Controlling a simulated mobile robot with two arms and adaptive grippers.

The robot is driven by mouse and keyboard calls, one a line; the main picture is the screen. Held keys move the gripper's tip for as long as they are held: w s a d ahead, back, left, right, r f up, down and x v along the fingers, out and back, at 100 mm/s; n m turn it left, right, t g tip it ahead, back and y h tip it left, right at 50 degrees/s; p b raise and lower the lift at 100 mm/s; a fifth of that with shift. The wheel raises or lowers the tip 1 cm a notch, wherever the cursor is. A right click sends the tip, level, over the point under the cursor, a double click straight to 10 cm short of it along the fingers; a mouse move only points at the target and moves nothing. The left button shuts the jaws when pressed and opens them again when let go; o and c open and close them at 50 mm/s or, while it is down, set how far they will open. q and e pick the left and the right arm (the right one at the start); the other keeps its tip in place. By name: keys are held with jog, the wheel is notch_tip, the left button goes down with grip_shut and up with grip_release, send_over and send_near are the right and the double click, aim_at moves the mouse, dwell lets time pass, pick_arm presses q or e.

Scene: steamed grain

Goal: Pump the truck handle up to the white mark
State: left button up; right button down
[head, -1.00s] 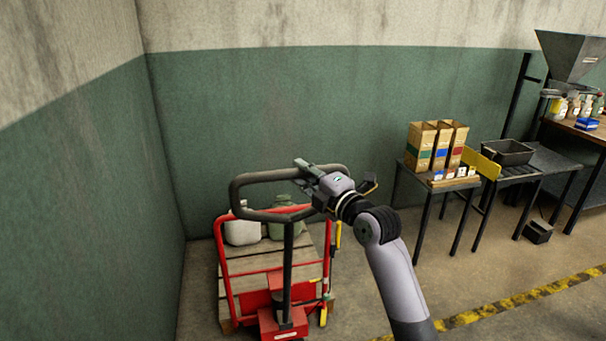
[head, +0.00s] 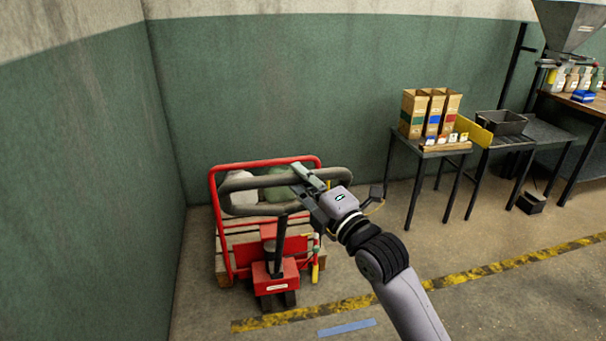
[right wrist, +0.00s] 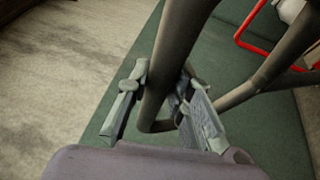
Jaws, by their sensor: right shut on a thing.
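The red pallet truck (head: 281,280) stands in the corner by the wall. Its dark grey loop handle (head: 229,189) is tilted toward me on a short-looking stem (head: 281,236). My right gripper (head: 303,184) is shut on the right side of the loop. In the right wrist view the handle bar (right wrist: 176,55) passes between the fingers of my right gripper (right wrist: 163,108). A thin upright with yellow and red parts (head: 316,268) is at the truck's right side. I cannot make out the white mark clearly. My left gripper is not in view.
A wooden pallet (head: 224,265) carries a white sack and a green sack (head: 277,193) behind the handle. A table with paper bags (head: 430,112) and a black bin (head: 501,122) stand right. A blue strip (head: 347,327) and yellow-black floor line (head: 470,270) lie on open floor.

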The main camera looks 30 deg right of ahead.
jog(key=c, duration=1.4)
grip_release()
jog(key=shift+w, duration=0.2)
jog(key=s, duration=0.4)
jog(key=s+d+f, duration=0.1)
jog(key=s, duration=0.3)
jog(key=s+f, duration=0.1)
jog(key=s, duration=0.3)
jog(key=shift+d, duration=0.25)
